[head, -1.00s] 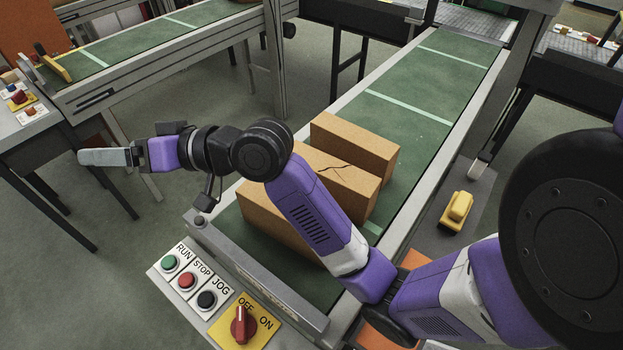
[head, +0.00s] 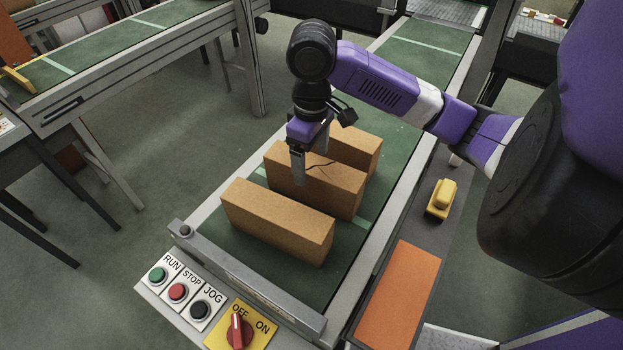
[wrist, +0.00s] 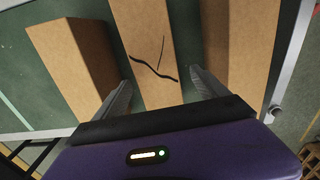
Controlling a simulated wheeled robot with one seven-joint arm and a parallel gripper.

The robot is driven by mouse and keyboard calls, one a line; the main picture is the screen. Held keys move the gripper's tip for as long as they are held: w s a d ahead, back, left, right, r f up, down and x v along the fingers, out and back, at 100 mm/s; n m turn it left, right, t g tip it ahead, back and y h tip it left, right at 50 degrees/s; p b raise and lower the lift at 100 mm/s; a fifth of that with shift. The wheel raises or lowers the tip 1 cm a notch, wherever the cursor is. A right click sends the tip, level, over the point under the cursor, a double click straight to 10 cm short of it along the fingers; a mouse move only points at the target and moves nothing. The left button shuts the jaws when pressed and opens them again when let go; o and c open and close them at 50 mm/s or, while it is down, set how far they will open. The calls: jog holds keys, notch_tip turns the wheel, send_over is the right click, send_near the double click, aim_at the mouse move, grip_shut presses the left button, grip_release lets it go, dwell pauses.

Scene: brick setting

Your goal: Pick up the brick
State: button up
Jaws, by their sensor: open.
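Three tan bricks stand on the green belt: a near plain brick (head: 275,222), a middle brick with a dark crack (head: 335,188), and a far brick (head: 355,148). My gripper (head: 311,163) points down at the middle brick, open and empty. One finger shows in front of that brick's near face; the other is partly hidden. In the wrist view my fingers (wrist: 160,78) stand apart, one to each side of the cracked brick (wrist: 145,40), with bricks to the left (wrist: 75,60) and right (wrist: 240,50). I cannot tell whether the fingers touch anything.
A metal end stop (head: 250,275) crosses the belt's near end. A control panel with buttons and a red switch (head: 236,330) sits before it. A yellow object (head: 441,199) and an orange panel (head: 398,295) lie right of the belt. The far belt (head: 425,40) is clear.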

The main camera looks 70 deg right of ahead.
jog(key=shift+s+d+f, duration=0.1)
jog(key=shift+s+f, duration=0.05)
jog(key=shift+f, duration=1.8)
jog(key=shift+s+f, duration=0.1)
jog(key=shift+f, duration=1.8)
jog(key=shift+r, duration=0.1)
grip_shut()
